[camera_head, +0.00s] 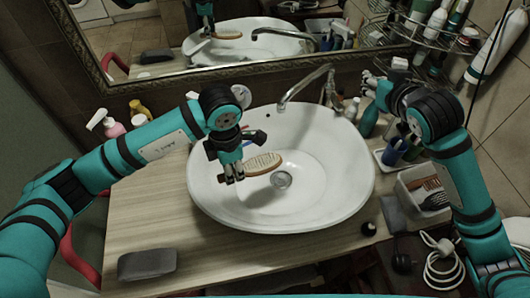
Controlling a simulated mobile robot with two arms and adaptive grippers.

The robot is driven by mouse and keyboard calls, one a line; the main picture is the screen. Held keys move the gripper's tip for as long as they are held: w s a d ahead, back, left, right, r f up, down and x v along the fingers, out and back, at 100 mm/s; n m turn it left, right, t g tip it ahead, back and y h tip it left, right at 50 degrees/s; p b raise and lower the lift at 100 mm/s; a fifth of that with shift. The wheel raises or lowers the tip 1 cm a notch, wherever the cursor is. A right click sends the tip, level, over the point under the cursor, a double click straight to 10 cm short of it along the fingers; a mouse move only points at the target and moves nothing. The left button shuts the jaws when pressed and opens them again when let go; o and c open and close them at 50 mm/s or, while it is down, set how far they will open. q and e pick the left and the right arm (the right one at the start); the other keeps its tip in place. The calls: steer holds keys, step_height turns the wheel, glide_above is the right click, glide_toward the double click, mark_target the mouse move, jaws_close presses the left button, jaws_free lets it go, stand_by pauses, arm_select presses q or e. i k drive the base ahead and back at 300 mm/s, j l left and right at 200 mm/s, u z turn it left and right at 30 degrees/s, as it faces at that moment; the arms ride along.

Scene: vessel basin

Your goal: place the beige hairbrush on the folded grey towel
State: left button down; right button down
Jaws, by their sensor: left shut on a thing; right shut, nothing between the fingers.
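The beige hairbrush (263,163) is over the white basin, pointing right from my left gripper (235,178). My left gripper is shut on its left end and points down; the exact contact is partly hidden by the fingers. The folded grey towel (147,264) lies on the wooden counter at the front left, with nothing on it, to the left of and nearer than the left gripper. My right gripper (370,83) is shut and empty at the back right, above the bottles and away from the brush.
The vessel basin (335,207) fills the middle of the counter (180,215), with a faucet (305,84) behind it. A pink soap bottle (114,128) and a yellow bottle (139,110) stand at the back left. A grey basket (420,193) stands right. The counter around the towel is clear.

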mark_target(144, 263)
steer(key=k+j, duration=0.3)
steer(key=k, duration=0.15)
steer(key=k+j, duration=0.3)
steer(key=k, duration=0.15)
steer(key=k+j, duration=0.3)
steer(key=k, duration=0.15)
